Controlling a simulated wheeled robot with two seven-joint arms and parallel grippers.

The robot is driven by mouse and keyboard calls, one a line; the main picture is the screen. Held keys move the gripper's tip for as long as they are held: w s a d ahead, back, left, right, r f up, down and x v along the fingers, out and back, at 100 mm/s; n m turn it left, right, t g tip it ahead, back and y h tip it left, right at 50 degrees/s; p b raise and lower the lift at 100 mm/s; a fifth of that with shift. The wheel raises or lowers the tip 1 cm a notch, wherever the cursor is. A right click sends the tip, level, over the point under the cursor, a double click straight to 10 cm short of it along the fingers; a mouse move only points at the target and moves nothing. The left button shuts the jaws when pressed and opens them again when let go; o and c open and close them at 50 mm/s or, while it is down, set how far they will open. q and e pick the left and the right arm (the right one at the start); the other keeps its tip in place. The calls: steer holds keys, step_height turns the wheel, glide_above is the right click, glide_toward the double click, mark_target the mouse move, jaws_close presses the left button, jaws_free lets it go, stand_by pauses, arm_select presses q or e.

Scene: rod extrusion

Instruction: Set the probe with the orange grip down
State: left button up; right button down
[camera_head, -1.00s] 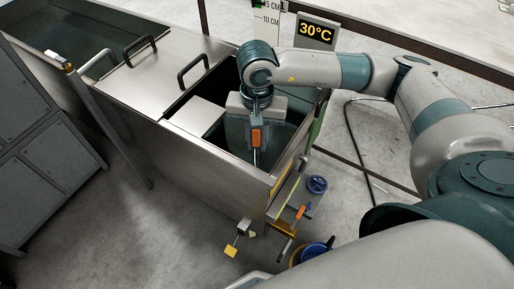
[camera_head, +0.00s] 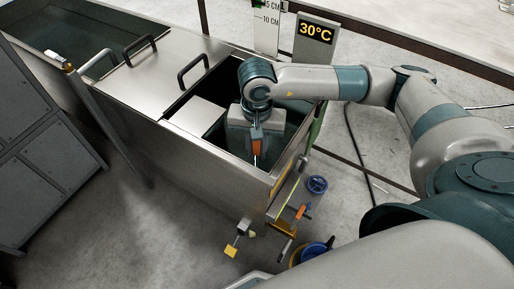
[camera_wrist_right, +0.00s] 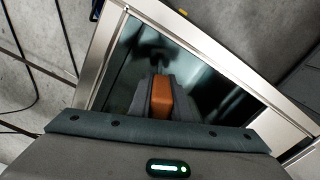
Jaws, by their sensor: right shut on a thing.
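The probe's orange grip (camera_head: 257,146) is held in my right gripper (camera_head: 256,143), which is shut on it over the open tank. In the right wrist view the orange grip (camera_wrist_right: 161,96) sits between the two grey fingers (camera_wrist_right: 160,98) above dark liquid. A thin pale shaft runs down below the grip in the head view; its lower end is hard to make out. My left gripper is not in view.
The metal tank (camera_head: 215,160) has an open bay with a dark liquid surface (camera_head: 285,137). A closed lid (camera_head: 145,75) with handles lies left of it. A display (camera_head: 315,31) reads 30°C beside a centimetre scale (camera_head: 266,25). A side rack (camera_head: 287,208) holds tools, including an orange-handled one.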

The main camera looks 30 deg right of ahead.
steer(key=c, duration=1.6)
jaws_free()
steer(key=shift+c, duration=0.2)
step_height(320, 180, up, 12)
steer(key=shift+r, duration=0.1)
